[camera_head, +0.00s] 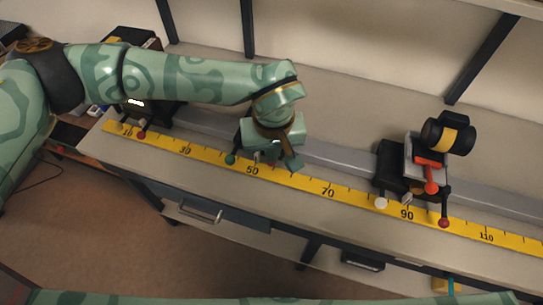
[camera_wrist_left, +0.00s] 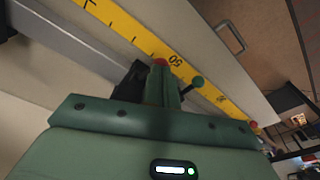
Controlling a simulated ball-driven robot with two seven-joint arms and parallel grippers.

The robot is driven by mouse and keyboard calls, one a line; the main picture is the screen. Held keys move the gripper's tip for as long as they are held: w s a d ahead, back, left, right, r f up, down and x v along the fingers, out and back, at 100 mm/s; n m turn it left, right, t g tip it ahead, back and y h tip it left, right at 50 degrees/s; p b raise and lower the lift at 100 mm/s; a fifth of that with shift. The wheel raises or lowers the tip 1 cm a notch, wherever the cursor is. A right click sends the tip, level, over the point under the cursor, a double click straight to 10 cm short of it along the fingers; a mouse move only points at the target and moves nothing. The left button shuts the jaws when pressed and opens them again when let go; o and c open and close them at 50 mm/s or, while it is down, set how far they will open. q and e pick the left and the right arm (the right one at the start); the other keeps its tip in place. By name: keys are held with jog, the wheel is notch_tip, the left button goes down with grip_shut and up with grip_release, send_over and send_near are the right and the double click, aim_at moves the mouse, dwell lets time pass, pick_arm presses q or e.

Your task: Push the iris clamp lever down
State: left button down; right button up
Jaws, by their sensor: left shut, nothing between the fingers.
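My left gripper (camera_head: 291,162) is over the rail near the 50 mark, pointing down and shut with nothing in it. In the left wrist view its fingers (camera_wrist_left: 164,84) reach toward a carriage, mostly hidden behind the gripper. A lever with a green ball (camera_head: 230,159) sticks out from this carriage over the yellow scale; the green ball (camera_wrist_left: 197,80) also shows in the left wrist view, beside the fingers. A red ball (camera_wrist_left: 160,62) shows just beyond the fingertips. I cannot tell which lever is the iris clamp lever or whether the fingers touch one. My right gripper is not in view.
A second carriage (camera_head: 392,168) near 90 carries a black barrel (camera_head: 436,134) with a yellow band and several ball-tipped levers. Another unit (camera_head: 150,112) stands at the rail's left end. The yellow scale (camera_head: 330,189) runs along the bench; the bench front is clear.

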pick_arm(q)
jog(key=shift+f, duration=0.1)
jog(key=shift+f+b, duration=0.85)
jog(key=shift+f, duration=0.5)
jog(key=shift+s+r, duration=0.1)
jog(key=shift+r, duration=0.05)
jog(key=s+p, duration=0.2)
jog(key=shift+s+d+r, duration=0.2)
jog(key=shift+s+r, duration=0.2)
jog(key=shift+r, duration=0.1)
notch_tip(320, 180, up, 16)
jog(key=s+p, duration=0.1)
jog(key=p, duration=0.1)
jog(key=shift+s+d+p, duration=0.15)
jog(key=shift+s+p, duration=0.15)
jog(key=shift+p, duration=0.05)
